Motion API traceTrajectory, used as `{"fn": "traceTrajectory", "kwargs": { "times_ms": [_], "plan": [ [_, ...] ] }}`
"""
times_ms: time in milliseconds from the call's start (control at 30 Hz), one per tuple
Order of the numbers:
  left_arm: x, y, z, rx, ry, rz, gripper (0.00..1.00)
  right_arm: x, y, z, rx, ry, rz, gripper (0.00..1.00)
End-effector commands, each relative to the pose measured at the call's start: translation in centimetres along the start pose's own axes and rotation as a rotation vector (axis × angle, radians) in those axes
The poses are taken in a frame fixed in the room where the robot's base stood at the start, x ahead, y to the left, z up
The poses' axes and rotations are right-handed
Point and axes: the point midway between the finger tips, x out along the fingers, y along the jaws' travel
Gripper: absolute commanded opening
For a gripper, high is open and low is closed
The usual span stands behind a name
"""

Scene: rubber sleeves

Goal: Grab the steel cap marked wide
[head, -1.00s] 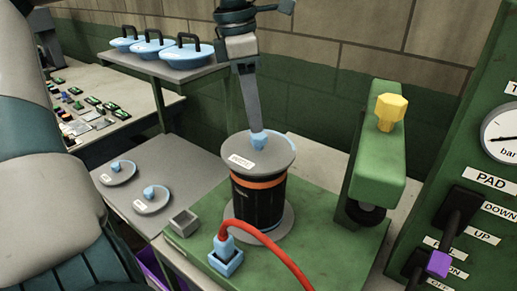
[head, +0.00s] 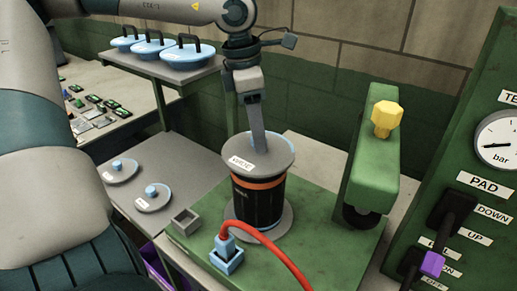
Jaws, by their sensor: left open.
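A grey steel cap (head: 275,158) lies on top of a black cylinder (head: 256,205) with an orange band. Its white label appears to read "WIDE". My left gripper (head: 258,148) points down at the cap's middle, fingers open and seen nearly edge-on. The fingers cover the cap's blue knob, so I cannot tell whether they touch it. Two other grey caps with blue knobs, a rear one (head: 109,176) and a front one (head: 160,204), lie on the grey table to the left; their labels are too small to read. My right gripper is not in view.
A green post with a yellow knob (head: 387,115) stands right of the cylinder. A red hose (head: 268,236) curves from a blue fitting (head: 226,258) in front. Blue lidded pans (head: 187,55) sit on the rear shelf. A panel with gauge and levers (head: 440,200) is at right.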

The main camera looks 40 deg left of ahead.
Motion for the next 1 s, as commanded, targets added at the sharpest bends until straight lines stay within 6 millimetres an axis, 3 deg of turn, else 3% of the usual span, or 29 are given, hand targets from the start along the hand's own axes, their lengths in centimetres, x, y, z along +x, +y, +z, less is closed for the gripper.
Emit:
{"fn": "traceTrajectory", "kwargs": {
  "times_ms": [133,533,733,1000],
  "plan": [
    [0.4,0.0,0.0,-0.001,0.000,-0.001,0.49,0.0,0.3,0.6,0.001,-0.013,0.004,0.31],
    [0.3,0.0,0.0,0.000,0.000,0.000,0.49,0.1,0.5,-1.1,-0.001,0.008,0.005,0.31],
    [0.3,0.0,0.0,0.000,0.000,0.000,0.03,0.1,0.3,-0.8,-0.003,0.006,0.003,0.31],
    [0.3,0.0,0.0,0.000,-0.001,0.001,0.00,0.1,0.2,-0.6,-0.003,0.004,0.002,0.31]
  ]
}}
